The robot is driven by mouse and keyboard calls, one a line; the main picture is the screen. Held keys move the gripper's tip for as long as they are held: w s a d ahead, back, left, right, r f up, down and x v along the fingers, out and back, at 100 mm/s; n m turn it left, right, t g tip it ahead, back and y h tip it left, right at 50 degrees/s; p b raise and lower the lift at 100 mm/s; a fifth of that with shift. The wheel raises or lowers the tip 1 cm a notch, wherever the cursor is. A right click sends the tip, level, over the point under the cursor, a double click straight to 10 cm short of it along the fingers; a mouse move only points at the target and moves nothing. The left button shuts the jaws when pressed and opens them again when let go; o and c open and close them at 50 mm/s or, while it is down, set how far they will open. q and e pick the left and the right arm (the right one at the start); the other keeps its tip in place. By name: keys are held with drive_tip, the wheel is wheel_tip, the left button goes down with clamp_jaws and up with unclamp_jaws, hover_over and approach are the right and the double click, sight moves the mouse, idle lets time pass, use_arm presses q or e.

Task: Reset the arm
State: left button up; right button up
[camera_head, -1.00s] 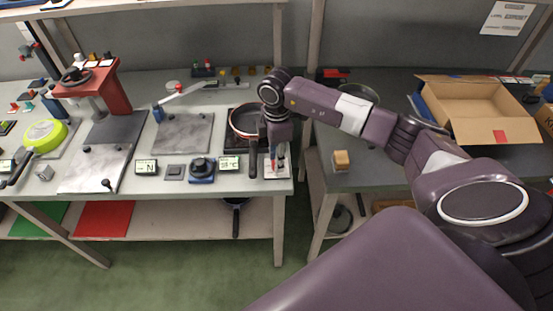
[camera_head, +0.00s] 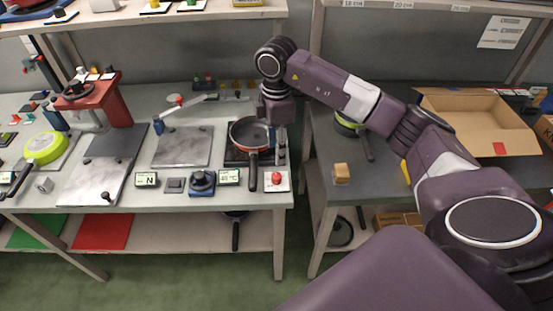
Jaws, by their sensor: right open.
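My right arm reaches in from the right, and its gripper (camera_head: 280,152) points down at the right end of the left table. It is open and looks empty. It hangs just right of a dark pan with a red rim (camera_head: 250,132), whose black handle points toward me. I cannot tell whether the fingers touch anything there. A red button on a white base (camera_head: 277,179) shows clear in front of the gripper. My left gripper is not in view.
A red press (camera_head: 105,98) and a green pan (camera_head: 43,147) stand on the left. Displays and a knob box (camera_head: 202,180) line the front edge. The right table holds an open cardboard box (camera_head: 475,115), a small tan block (camera_head: 341,172) and another pan (camera_head: 350,122).

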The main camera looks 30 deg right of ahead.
drive_tip(key=shift+r, duration=0.7)
